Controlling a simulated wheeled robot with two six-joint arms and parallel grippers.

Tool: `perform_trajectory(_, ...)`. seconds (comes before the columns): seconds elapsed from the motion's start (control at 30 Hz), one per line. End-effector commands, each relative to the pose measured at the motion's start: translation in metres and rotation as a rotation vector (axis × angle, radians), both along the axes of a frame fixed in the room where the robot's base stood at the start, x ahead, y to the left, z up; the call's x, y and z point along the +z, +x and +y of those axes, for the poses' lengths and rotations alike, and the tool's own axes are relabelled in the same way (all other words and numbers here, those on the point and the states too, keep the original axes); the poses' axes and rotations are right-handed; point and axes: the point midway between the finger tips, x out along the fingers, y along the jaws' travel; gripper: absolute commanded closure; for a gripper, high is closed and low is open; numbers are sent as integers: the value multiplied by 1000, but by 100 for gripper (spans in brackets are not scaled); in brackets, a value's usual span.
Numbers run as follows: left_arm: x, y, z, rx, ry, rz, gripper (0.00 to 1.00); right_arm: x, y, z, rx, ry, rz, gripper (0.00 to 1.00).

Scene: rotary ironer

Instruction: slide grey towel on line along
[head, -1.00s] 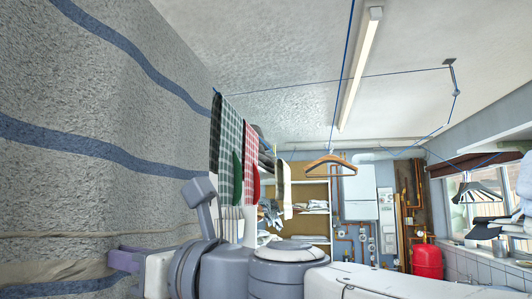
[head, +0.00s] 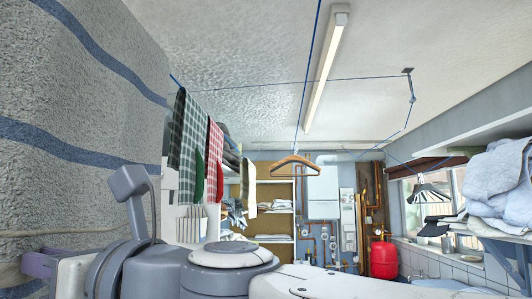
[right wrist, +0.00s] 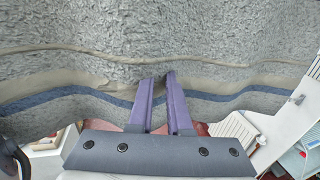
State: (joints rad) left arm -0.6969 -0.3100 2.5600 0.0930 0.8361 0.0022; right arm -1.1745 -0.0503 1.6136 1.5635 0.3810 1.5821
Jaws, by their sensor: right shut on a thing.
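The grey towel (head: 75,120), with dark blue stripes, hangs large and close at the left of the head view. Its top and left side run out of the picture. It also fills the upper part of the right wrist view (right wrist: 90,35), with a blue stripe and a beige band near its lower part. My right gripper (head: 38,264), with purple fingers, is at the towel's lower part. In the right wrist view its fingers (right wrist: 159,80) are shut on the towel's cloth. The blue line (head: 270,83) runs across below the ceiling. My left gripper is out of view.
Green and red checked cloths (head: 188,140) hang just beyond the towel. A wooden hanger (head: 295,168) hangs in the middle. A shelf with folded linen (head: 505,180) stands at the right. A red tank (head: 383,258) stands at the back.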

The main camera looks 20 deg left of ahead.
Motion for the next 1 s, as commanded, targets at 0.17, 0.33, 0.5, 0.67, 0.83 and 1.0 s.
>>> perform_trajectory(0.17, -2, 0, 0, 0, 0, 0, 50, -1, -8, -2, 3, 0, -2, 100)
perform_trajectory(0.33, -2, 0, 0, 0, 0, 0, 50, -1, -10, -2, 3, -1, -2, 100)
perform_trajectory(0.5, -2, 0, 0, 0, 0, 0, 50, -1, -10, -2, 3, -1, -2, 53)
perform_trajectory(0.67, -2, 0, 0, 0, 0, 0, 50, -1, -10, -2, 2, 0, -1, 49)
perform_trajectory(0.83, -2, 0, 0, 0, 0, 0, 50, -2, -9, -2, 1, -2, -1, 49)
perform_trajectory(1.0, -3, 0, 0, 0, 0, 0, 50, -1, -9, -11, 0, 0, -2, 49)
